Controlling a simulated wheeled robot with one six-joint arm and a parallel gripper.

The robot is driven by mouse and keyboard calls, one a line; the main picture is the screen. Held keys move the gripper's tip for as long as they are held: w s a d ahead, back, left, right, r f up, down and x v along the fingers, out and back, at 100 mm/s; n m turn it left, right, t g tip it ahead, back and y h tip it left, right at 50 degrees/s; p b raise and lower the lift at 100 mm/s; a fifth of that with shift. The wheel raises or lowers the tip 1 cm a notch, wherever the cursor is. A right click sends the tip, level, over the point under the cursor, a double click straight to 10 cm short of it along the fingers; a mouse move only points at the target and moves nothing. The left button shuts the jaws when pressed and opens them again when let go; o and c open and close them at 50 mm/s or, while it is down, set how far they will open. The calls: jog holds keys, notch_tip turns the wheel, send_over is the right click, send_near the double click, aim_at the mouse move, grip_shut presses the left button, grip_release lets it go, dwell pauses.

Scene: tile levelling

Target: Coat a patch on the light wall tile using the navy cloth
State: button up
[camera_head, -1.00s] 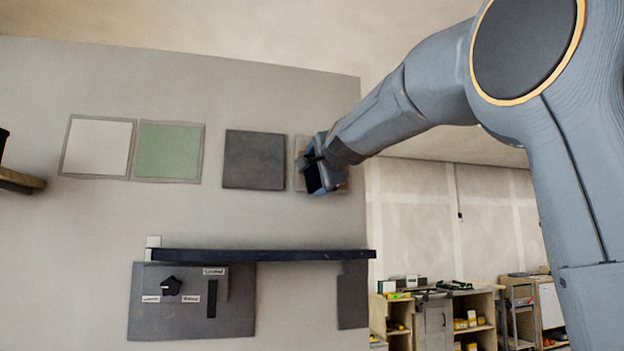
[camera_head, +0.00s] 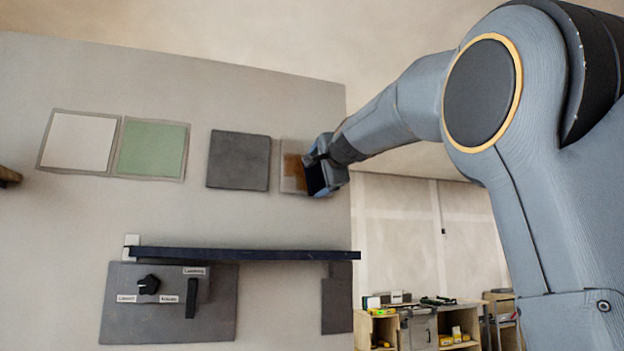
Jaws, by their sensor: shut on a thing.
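The navy cloth (camera_head: 316,180) is a dark blue pad in my gripper (camera_head: 323,174), which is shut on it. My gripper holds it against or just in front of the rightmost wall tile (camera_head: 288,184), a light tile. A brown patch (camera_head: 294,166) shows on this tile, left of the cloth. The tile's right side is hidden behind the gripper; whether the cloth touches the tile I cannot tell.
A white tile (camera_head: 79,141), a green tile (camera_head: 152,149) and a dark grey tile (camera_head: 238,160) hang left of it. Below are a dark shelf (camera_head: 240,254) and a grey panel with a knob (camera_head: 148,284). Wooden shelving (camera_head: 378,331) stands at lower right.

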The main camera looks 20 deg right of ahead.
jog(key=shift+d+r, duration=1.25)
jog(key=shift+d, duration=1.75)
jog(key=a+p, duration=0.8)
jog(key=a, duration=0.2)
jog(key=shift+a, duration=0.15)
jog(key=shift+a+f+p, duration=0.1)
jog(key=shift+a+p, duration=0.2)
